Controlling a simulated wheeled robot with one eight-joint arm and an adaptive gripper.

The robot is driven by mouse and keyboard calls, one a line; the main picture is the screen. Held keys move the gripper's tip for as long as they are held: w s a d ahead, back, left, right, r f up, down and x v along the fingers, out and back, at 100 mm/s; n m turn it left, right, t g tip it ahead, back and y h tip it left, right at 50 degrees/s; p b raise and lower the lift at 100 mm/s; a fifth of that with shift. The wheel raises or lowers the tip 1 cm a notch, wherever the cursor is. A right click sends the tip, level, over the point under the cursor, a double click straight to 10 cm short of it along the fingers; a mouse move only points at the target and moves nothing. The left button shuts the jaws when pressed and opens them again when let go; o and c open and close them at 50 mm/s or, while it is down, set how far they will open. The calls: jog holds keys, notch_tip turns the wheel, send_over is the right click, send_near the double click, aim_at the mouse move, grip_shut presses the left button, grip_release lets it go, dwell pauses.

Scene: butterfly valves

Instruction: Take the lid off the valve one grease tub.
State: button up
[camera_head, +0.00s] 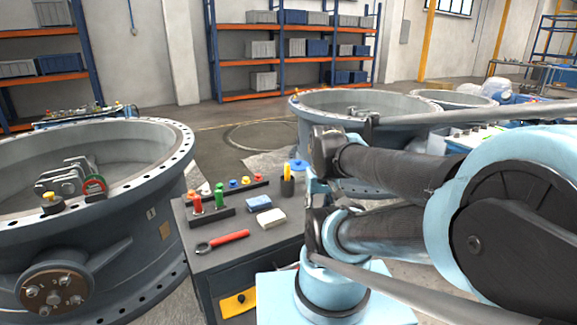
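A large grey butterfly valve (130,262) stands at the left with a bolted rim. On its near rim sits a small dark tub-like item (50,205) with a yellow top; I cannot tell for sure whether it is the grease tub and its lid. My arm fills the right side, and the fingers of my gripper do not show.
A grey workbench (255,250) in the middle holds a red-handled wrench (228,239), red and green bottles, a blue-topped block (259,203), a pale block (271,219) and a dark cup with yellow items (287,185). Another valve (350,103) stands behind, partly hidden by my arm.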

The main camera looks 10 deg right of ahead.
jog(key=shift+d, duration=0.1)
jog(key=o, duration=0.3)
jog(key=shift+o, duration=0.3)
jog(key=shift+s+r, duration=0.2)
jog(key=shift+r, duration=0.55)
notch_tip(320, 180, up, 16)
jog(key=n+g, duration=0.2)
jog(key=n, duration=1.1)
send_over(298, 160)
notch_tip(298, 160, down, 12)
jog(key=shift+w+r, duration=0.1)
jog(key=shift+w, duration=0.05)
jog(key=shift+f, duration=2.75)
